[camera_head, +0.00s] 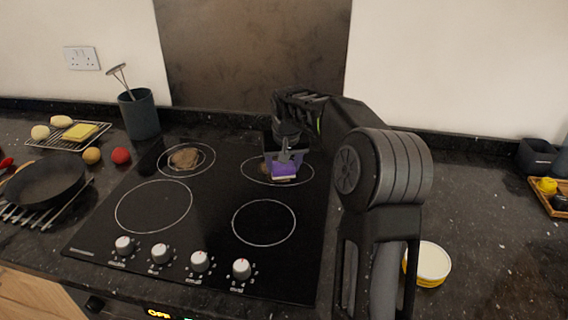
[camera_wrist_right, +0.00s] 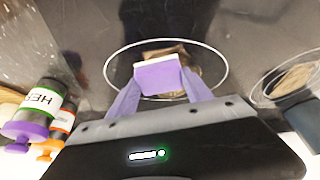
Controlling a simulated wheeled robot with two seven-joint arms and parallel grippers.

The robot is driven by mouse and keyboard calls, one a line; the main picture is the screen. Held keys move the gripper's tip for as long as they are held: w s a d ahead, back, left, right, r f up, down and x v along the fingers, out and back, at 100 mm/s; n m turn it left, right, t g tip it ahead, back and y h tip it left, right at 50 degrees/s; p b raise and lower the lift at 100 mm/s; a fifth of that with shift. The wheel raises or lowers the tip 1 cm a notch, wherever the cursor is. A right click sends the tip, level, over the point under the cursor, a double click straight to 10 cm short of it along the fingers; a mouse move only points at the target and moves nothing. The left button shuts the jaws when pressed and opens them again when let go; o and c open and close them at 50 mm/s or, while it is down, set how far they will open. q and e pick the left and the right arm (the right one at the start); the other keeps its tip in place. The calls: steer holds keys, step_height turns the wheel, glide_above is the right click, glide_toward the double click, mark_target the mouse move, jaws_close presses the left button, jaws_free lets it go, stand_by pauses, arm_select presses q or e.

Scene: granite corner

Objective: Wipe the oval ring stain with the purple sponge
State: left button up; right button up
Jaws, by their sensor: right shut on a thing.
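The purple sponge (camera_head: 284,168), with a pale underside, is held in my right gripper (camera_head: 285,155) over the rear right burner ring of the black cooktop (camera_head: 215,210). In the right wrist view, the sponge (camera_wrist_right: 158,75) sits between the two purple-looking fingers of the shut right gripper (camera_wrist_right: 160,92). A brown stain (camera_wrist_right: 172,53) inside that ring is partly hidden by the sponge. Another brown stain (camera_head: 185,158) lies in the rear left burner ring, also seen in the wrist view (camera_wrist_right: 293,80). I cannot tell whether the sponge touches the glass. My left gripper is out of view.
Knobs (camera_head: 200,261) line the cooktop's front. A utensil crock (camera_head: 138,113), tomato (camera_head: 121,156), pan (camera_head: 45,184) and rack stand left. A white-topped tub (camera_head: 432,262) is right of my arm. Spice jars (camera_wrist_right: 38,105) show in the wrist view. The front burners are clear.

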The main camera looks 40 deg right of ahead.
steer(key=shift+s+a+f+b, duration=0.1)
steer(key=shift+s+a+b, duration=0.2)
steer(key=shift+s+a, duration=0.35)
steer(key=shift+a, duration=0.15)
steer(key=shift+s+a+b, duration=0.45)
steer(key=shift+a+b, duration=0.1)
steer(key=shift+a, duration=0.1)
steer(key=shift+s+a, duration=0.4)
steer(key=shift+a, duration=0.1)
steer(key=shift+r, duration=0.2)
step_height(320, 180, up, 6)
steer(key=p, duration=0.4)
